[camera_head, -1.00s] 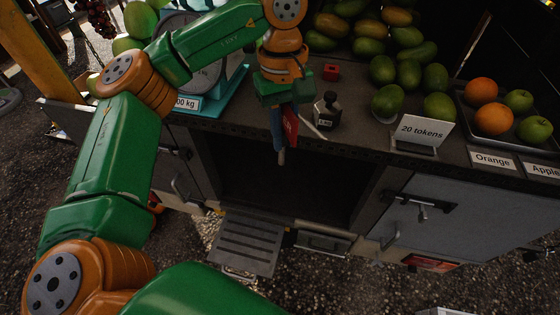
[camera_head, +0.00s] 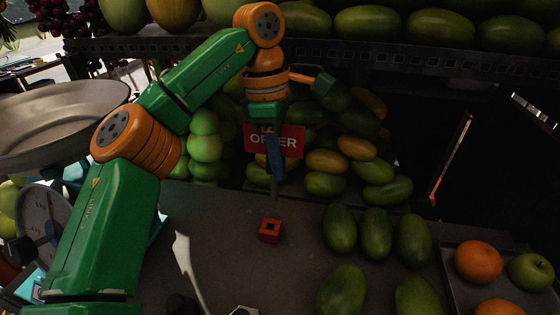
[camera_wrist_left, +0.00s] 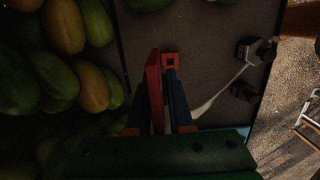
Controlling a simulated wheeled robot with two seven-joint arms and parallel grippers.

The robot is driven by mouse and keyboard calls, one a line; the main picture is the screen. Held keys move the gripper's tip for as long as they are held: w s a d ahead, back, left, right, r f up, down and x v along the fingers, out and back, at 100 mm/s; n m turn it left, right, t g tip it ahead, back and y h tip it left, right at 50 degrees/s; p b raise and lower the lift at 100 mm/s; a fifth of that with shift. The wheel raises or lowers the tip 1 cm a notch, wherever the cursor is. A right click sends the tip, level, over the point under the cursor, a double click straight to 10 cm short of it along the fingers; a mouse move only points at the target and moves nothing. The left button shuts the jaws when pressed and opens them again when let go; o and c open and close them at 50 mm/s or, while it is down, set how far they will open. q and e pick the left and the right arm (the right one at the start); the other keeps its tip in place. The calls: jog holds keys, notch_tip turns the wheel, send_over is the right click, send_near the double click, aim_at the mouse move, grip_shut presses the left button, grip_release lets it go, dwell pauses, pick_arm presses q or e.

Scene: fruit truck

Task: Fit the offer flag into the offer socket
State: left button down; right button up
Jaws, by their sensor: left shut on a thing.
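The offer flag (camera_head: 285,141) is a red sign with white "OFFER" lettering. My left gripper (camera_head: 275,172) is shut on it and holds it above the counter, with a blue finger in front of the sign. The offer socket (camera_head: 269,231) is a small red square block with a dark hole, standing on the counter below the gripper in the head view. In the left wrist view the flag (camera_wrist_left: 153,85) shows nearly edge-on beside a blue finger, and the socket (camera_wrist_left: 171,59) lies just beyond the fingertips, apart from the flag. My right gripper is not in view.
Mangoes (camera_head: 375,233) lie right of the socket, and piled mangoes (camera_head: 325,160) stand behind. A tray (camera_head: 452,290) holds oranges and an apple. A scale (camera_head: 45,225) with a metal pan stands left. The grey counter (camera_head: 220,225) around the socket is mostly clear.

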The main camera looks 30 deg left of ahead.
aim_at(272, 192)
pick_arm(q)
jog(key=shift+r, duration=0.1)
jog(key=s+f+b, duration=0.1)
jog(key=f+b, duration=0.2)
jog(key=s+f+b, duration=0.1)
jog(key=f, duration=0.1)
jog(key=shift+s+f, duration=0.1)
jog(key=shift+s, duration=0.2)
jog(key=shift+w, duration=0.1)
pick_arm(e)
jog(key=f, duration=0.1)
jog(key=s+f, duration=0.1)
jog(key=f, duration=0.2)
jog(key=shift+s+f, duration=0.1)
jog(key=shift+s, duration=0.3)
pick_arm(q)
jog(key=shift+w, duration=0.1)
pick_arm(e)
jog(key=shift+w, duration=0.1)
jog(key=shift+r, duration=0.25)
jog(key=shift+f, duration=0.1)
